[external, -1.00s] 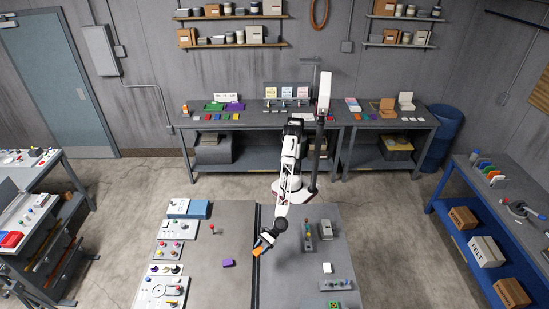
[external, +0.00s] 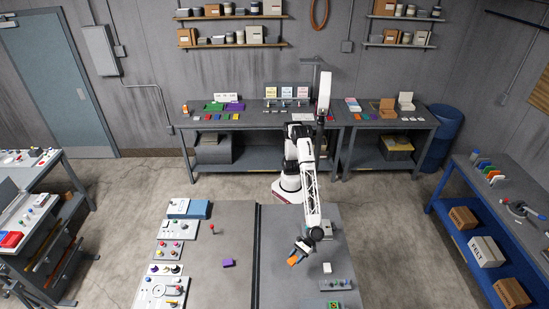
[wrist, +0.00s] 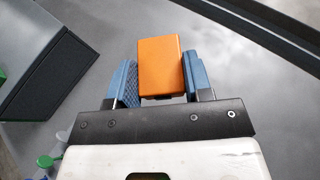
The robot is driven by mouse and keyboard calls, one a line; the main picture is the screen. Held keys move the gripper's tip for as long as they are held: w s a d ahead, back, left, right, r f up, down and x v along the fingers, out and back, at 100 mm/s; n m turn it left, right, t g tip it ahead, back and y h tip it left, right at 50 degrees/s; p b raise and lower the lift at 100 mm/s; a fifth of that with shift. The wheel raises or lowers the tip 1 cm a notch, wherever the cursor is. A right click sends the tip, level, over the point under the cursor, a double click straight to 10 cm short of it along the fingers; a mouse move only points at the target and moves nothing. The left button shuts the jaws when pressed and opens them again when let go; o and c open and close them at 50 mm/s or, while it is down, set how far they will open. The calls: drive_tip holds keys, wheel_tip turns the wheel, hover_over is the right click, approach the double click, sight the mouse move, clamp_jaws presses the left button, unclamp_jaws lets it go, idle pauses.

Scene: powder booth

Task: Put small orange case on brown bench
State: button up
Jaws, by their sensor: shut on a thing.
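The small orange case (external: 295,261) is held in my gripper (external: 300,249) over the right half of the central bench (external: 278,280). In the wrist view, the orange case (wrist: 160,64) sits between the two blue finger pads, and my gripper (wrist: 160,82) is shut on it. A grey surface lies under it; the height of the case above it is hard to judge. The left half of the central bench (external: 228,285) is a slightly warmer grey. No plainly brown bench top shows, so I cannot tell which bench is the brown one.
A dark strip (external: 257,250) divides the central bench. A purple block (external: 228,263) and a red-topped knob (external: 212,228) stand on its left half, with panels along the left edge. A white block (external: 327,268) and a control strip (external: 336,285) are right of my gripper.

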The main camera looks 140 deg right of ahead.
drive_tip(key=s+a+f, duration=0.2)
drive_tip(key=s+a, duration=1.9)
drive_tip(key=s, duration=0.2)
drive_tip(key=shift+a, duration=0.2)
drive_tip(key=shift+s, duration=0.1)
hover_over(344, 266)
drive_tip(key=shift+a+f, duration=0.15)
drive_tip(key=shift+f, duration=3.05)
drive_tip(key=shift+f, duration=1.85)
drive_tip(key=shift+f, duration=0.15)
